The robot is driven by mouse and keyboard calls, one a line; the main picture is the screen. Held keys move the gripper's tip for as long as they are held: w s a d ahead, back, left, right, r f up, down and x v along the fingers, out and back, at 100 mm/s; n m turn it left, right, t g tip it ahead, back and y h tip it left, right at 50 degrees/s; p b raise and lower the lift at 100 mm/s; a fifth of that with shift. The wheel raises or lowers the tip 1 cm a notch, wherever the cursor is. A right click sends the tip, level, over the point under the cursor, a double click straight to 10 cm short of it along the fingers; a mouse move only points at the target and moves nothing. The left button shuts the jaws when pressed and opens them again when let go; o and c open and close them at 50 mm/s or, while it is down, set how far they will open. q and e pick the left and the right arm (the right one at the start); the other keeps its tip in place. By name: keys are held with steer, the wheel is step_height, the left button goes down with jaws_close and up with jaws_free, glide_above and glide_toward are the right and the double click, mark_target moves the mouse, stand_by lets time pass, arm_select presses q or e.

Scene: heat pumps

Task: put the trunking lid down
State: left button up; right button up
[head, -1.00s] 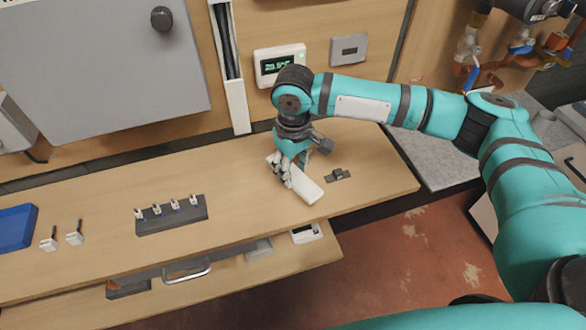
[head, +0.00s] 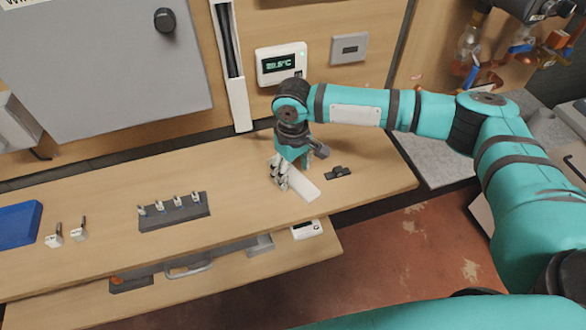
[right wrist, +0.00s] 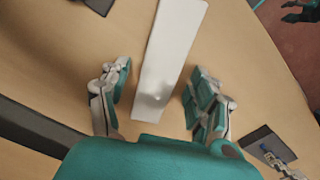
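The trunking lid, a plain white strip (head: 305,188), lies on the wooden bench top near its front edge. It also shows in the right wrist view (right wrist: 172,50), running up between the fingers. The gripper is open and hides part of the lid in the head view.
A small dark part (head: 338,173) lies right of the lid. Open trunking (head: 229,60) runs up the wall. An open drawer (head: 220,275) juts out below.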

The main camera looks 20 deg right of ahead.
mark_target(293, 176)
step_height(293, 176, up, 12)
steer(key=b, duration=0.1)
stand_by(0.5)
stand_by(0.5)
